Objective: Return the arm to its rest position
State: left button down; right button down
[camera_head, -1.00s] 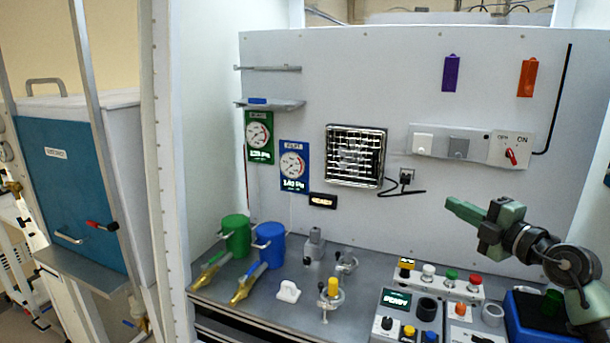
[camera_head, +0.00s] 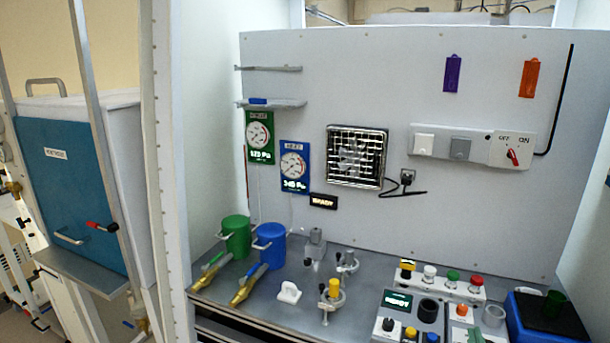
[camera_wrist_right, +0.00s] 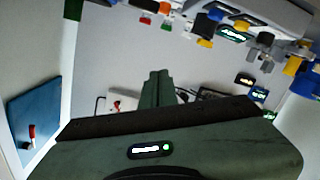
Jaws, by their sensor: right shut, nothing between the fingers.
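In the right wrist view my right gripper (camera_wrist_right: 158,84) shows as green fingers beyond a dark green body. Its fingers are together, with nothing seen between them. The bench and wall panel appear upside down in that view, beyond the gripper, and no contact with them shows. My left gripper is in neither view.
The bench holds a control box (camera_head: 400,308), a row of buttons (camera_head: 441,281), a blue box (camera_head: 545,325), clamps (camera_head: 332,294) and green (camera_head: 236,237) and blue (camera_head: 270,246) mugs. A fan (camera_head: 356,156) and a red switch (camera_head: 513,156) are on the wall panel.

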jog(key=s+a+f+g+y, duration=0.2)
jog(key=s+a+f+g, duration=0.2)
jog(key=s+f, duration=0.4)
jog(key=s+a+f+g+y, duration=0.2)
jog(key=s+a+f+g, duration=0.25)
jog(key=s, duration=0.45)
jog(key=s+a+f+g+y, duration=0.2)
jog(key=s+a+f+g, duration=0.2)
jog(key=s+f, duration=0.4)
notch_tip(320, 180, down, 24)
jog(key=s+g, duration=0.1)
jog(key=s, duration=0.1)
jog(key=s+d+f+n+g, duration=0.1)
jog(key=s+d+f, duration=0.2)
jog(key=s+f, duration=1.4)
jog(key=shift+s, duration=0.2)
